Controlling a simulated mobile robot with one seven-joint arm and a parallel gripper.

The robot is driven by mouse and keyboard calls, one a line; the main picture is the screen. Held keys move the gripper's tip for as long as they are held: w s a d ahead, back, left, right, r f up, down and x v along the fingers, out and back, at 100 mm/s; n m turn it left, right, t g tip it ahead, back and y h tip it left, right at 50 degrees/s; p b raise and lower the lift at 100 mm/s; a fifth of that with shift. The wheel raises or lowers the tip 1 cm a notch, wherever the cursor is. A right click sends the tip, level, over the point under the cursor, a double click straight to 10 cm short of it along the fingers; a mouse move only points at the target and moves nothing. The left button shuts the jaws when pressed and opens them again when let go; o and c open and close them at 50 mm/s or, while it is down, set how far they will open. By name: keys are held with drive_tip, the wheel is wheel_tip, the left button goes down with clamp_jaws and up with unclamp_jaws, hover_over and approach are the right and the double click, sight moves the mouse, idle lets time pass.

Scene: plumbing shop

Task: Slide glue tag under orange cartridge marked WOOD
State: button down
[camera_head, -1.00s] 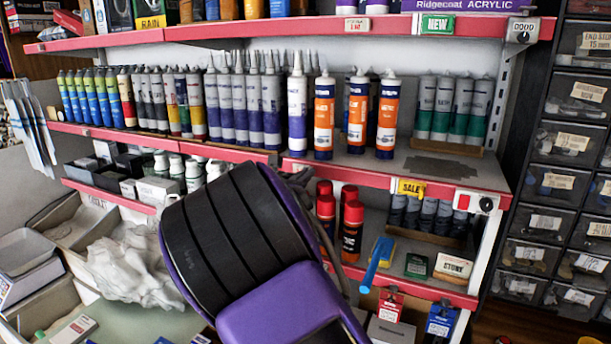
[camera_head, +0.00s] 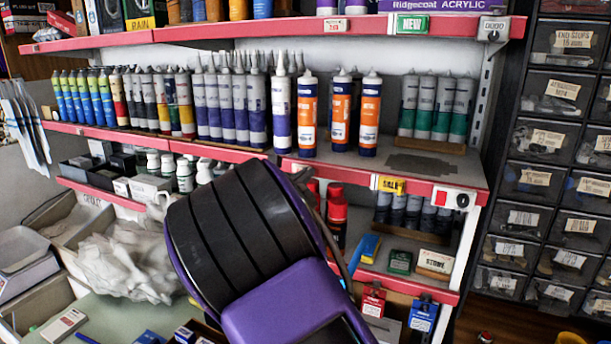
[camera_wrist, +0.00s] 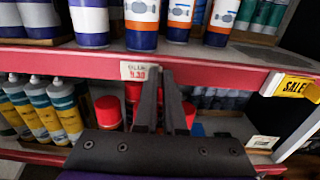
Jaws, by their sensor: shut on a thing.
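A small white tag reading GLUE with a price (camera_wrist: 139,71) lies flat against the red shelf edge in the wrist view. My gripper (camera_wrist: 165,72) is shut on it, with the fingertips at its right side. Three orange-and-white cartridges stand upright on the shelf above: left (camera_head: 307,112), middle (camera_head: 341,115) and right (camera_head: 370,118). In the wrist view the tag is below the left one (camera_wrist: 142,20). Their words are too small to read, so I cannot tell which says WOOD. In the head view my purple and black arm hides the gripper and tag.
A yellow SALE tag (camera_head: 390,185) sits farther right on the shelf edge (camera_head: 340,177). Purple-based tubes (camera_head: 257,110) crowd the left. Bare shelf lies right of the orange cartridges.

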drive_tip(key=c, duration=1)
unclamp_jaws()
drive_tip(key=p+v, duration=0.1)
drive_tip(key=v, duration=1.6)
drive_tip(key=shift+s, duration=0.2)
drive_tip(key=shift+a, duration=0.1)
